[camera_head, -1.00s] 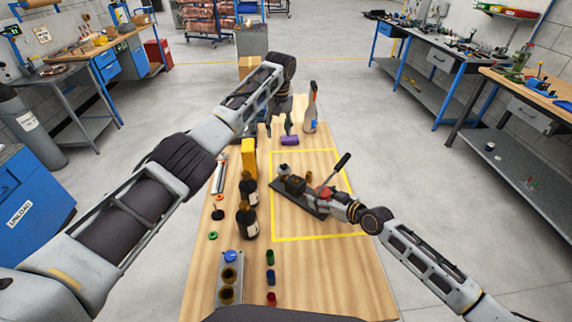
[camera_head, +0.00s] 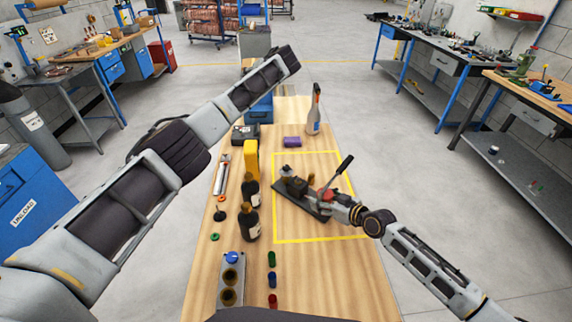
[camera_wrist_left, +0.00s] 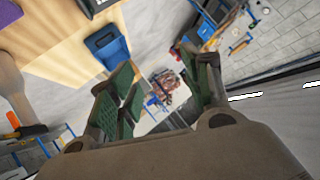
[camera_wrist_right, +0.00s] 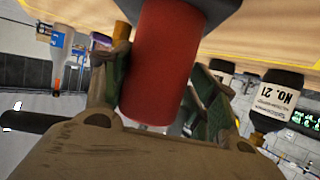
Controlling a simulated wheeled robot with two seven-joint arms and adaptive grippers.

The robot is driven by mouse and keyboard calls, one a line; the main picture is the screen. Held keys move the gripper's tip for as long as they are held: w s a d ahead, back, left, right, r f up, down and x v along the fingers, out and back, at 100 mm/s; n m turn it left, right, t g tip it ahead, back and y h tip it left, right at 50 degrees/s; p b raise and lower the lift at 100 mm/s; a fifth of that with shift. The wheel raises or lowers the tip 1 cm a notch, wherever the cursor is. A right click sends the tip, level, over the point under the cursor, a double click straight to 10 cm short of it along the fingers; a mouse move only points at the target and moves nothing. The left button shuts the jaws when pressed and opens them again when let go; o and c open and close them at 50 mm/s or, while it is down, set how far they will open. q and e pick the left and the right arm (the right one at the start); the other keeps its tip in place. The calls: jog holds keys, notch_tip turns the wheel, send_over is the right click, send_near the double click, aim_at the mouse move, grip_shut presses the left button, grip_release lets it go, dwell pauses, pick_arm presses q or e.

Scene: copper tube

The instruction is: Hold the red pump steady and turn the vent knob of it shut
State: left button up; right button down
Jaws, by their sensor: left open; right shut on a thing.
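The pump stands on a dark base plate (camera_head: 303,203) inside the yellow outline on the table. Its red body (camera_head: 328,194) shows beside a raised black lever (camera_head: 344,170). My right gripper (camera_wrist_right: 155,88) is shut around the red cylinder (camera_wrist_right: 160,62), with one finger on each side. A small brass-coloured fitting (camera_wrist_right: 122,32) stands close beside that cylinder; I cannot tell whether it is the vent knob. In the head view, the right fingers are mostly hidden at the pump. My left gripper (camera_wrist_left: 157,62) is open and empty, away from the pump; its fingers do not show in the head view.
Two dark bottles (camera_head: 250,222), a yellow box (camera_head: 251,160) and a grey holder (camera_head: 230,283) stand on the table's left side. The table's right front is clear.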

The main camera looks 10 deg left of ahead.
pick_arm(q)
jog(key=w+d+r+m+t+h, duration=0.2)
jog(key=w+d+r+m+t, duration=0.25)
jog(key=r+t, duration=0.2)
jog(key=w+d+r+m+t+h, duration=0.25)
jog(key=d+r+m+t, duration=0.2)
jog(key=r, duration=0.25)
jog(key=s+d+f+m+g+h, duration=0.1)
jog(key=d+f+m+g+h, duration=0.25)
jog(key=d+m+h, duration=1.1)
jog(key=s+d+f+m+g+y, duration=0.25)
jog(key=f+m+g, duration=0.2)
jog(key=f, duration=0.35)
jog(key=s+d+f+m+g+y, duration=0.1)
jog(key=s+f+m+g, duration=0.3)
jog(key=f, duration=0.4)
jog(key=s+a+f+g+y, duration=0.7)
jog(key=s+a+f, duration=0.2)
jog(key=s+a, duration=0.4)
